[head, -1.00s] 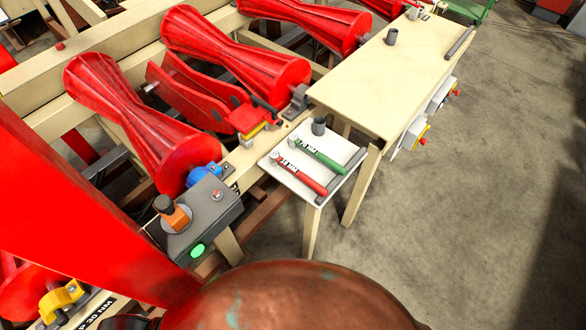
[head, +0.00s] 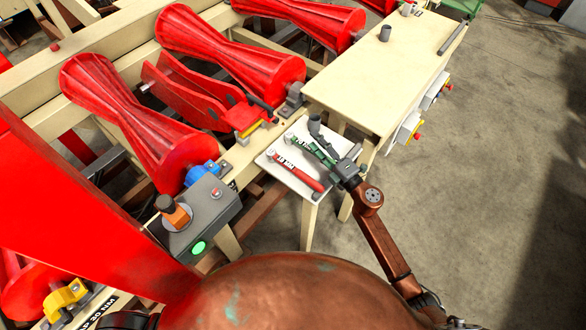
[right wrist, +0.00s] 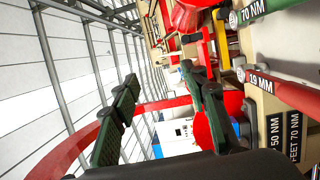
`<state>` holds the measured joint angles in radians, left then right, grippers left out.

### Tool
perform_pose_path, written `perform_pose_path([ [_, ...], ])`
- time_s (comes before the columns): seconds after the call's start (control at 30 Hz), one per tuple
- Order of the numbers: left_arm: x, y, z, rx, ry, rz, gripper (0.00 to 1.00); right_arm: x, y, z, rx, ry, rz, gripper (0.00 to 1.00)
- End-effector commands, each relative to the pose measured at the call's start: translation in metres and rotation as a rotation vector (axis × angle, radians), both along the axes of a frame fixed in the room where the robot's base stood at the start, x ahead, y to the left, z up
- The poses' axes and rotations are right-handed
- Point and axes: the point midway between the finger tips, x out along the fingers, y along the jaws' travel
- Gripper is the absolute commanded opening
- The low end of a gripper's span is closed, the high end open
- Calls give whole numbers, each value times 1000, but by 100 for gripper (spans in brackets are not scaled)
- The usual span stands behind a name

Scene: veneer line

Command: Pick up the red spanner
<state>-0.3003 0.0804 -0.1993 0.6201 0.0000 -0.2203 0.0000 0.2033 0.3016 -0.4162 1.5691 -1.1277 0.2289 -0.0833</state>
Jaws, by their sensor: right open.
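The red spanner (head: 303,177) lies on a small white-topped table, its label and head toward the upper left. A green spanner (head: 303,143) lies beside it, partly hidden by my gripper. My right gripper (head: 325,150) is over the table's right side, above and beside the green spanner, apart from the red one. In the right wrist view its two dark green fingers (right wrist: 160,115) are spread with nothing between them. There the red spanner (right wrist: 298,94), marked 19 MM, is at the right, outside the fingers. My left gripper is not in view.
A grey cup (head: 315,125) stands at the small table's (head: 270,158) back edge, close to my right gripper. A longer wooden table (head: 350,85) is behind, with another cup (head: 385,33). Red rollers (head: 135,120) and a grey control box (head: 205,210) are at the left. The right floor is clear.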

Motion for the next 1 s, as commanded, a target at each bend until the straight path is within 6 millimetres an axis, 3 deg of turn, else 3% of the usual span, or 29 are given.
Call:
perform_pose_path([
  [0.03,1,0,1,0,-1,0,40,-7,33,17,-100,-84,109,41],
  [0.13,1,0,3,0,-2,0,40,-35,94,22,-356,-243,349,41],
  [0.2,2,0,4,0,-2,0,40,-56,124,7,-578,-342,528,41],
  [0.27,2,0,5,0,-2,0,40,-67,133,-15,-784,-402,668,41],
  [0.33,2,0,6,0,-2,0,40,-71,125,-42,-1015,-438,802,41],
  [0.4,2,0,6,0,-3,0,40,-67,105,-64,-1227,-443,901,41],
  [0.6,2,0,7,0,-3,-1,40,-42,41,-87,-1617,-377,1032,41],
  [0.73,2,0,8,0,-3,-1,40,-35,26,-92,-1697,-350,1053,41],
  [1.0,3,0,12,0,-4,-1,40,-32,34,-118,-1700,-344,1055,41],
])
